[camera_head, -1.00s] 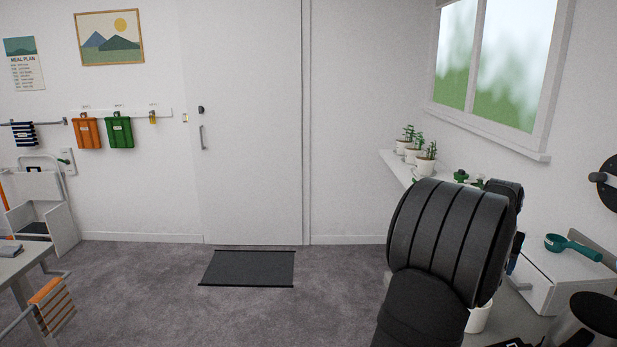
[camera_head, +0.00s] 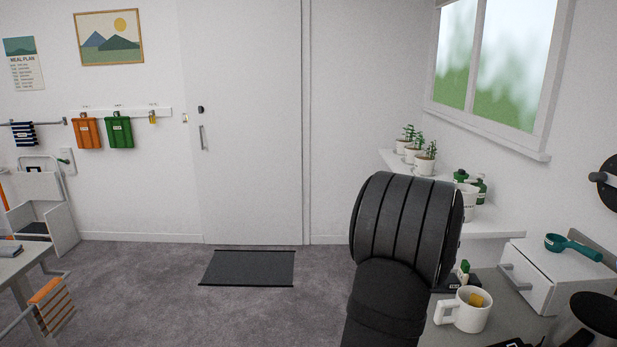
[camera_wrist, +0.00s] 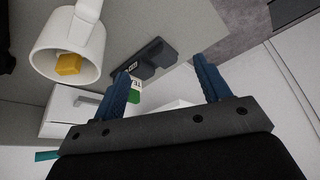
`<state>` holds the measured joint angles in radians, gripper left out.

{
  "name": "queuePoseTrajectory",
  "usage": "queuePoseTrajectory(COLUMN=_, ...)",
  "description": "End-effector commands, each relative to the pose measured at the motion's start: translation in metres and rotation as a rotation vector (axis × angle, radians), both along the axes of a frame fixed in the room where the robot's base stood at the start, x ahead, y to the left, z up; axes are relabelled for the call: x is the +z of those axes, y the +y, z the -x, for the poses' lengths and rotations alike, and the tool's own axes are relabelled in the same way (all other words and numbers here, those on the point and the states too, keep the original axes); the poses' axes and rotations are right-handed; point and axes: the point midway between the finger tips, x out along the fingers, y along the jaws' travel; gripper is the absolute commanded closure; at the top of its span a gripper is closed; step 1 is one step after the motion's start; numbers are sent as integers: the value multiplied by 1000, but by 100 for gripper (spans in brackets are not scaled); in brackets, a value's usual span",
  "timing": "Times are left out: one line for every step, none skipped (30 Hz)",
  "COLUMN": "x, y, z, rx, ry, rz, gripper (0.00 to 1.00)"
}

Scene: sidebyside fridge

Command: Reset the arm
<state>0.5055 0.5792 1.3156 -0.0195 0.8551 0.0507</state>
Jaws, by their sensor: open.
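My gripper (camera_wrist: 162,88) shows in the wrist view with its two blue fingers spread apart. Nothing is between the fingertips, and it is empty. In the head view my dark arm rises at the lower right and hides the gripper. A white mug (camera_head: 466,312) with a yellow block (camera_head: 476,299) in it stands on the grey counter (camera_head: 440,335). In the wrist view the mug (camera_wrist: 48,40) is at the upper left, apart from the fingers. A dark object (camera_wrist: 152,60) lies on the counter beyond the fingertips.
A white box with a drawer (camera_head: 545,275) carries a teal scoop (camera_head: 570,246) at the right. A wall shelf (camera_head: 490,229) holds potted plants (camera_head: 424,163) and green-topped containers. A dark mat (camera_head: 247,268) lies on open floor before the door.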

Motion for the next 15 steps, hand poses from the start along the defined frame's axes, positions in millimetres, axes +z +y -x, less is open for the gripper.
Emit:
queuePoseTrajectory(x=-6, y=10, z=-3, rx=16, ry=1, rz=0, gripper=31)
queuePoseTrajectory(x=-9, y=15, z=-5, rx=25, ry=1, rz=-1, gripper=31)
queuePoseTrajectory(x=-13, y=21, z=-6, rx=36, ry=2, rz=-1, gripper=31)
queuePoseTrajectory(x=-16, y=26, z=-7, rx=44, ry=2, rz=-1, gripper=31)
queuePoseTrajectory(x=-19, y=31, z=-9, rx=53, ry=1, rz=0, gripper=31)
queuePoseTrajectory(x=-24, y=38, z=-10, rx=64, ry=1, rz=-1, gripper=31)
queuePoseTrajectory(x=-27, y=43, z=-11, rx=72, ry=2, rz=-2, gripper=31)
queuePoseTrajectory(x=-30, y=48, z=-12, rx=80, ry=1, rz=-1, gripper=31)
queuePoseTrajectory(x=-34, y=55, z=-14, rx=92, ry=1, rz=-2, gripper=31)
queuePoseTrajectory(x=-37, y=60, z=-14, rx=100, ry=2, rz=-2, gripper=31)
queuePoseTrajectory(x=-40, y=65, z=-15, rx=108, ry=1, rz=-2, gripper=31)
queuePoseTrajectory(x=-44, y=72, z=-16, rx=120, ry=2, rz=-1, gripper=31)
queuePoseTrajectory(x=-47, y=77, z=-17, rx=129, ry=1, rz=-2, gripper=31)
queuePoseTrajectory(x=-50, y=82, z=-17, rx=137, ry=2, rz=-2, gripper=31)
queuePoseTrajectory(x=-54, y=89, z=-18, rx=148, ry=1, rz=-1, gripper=31)
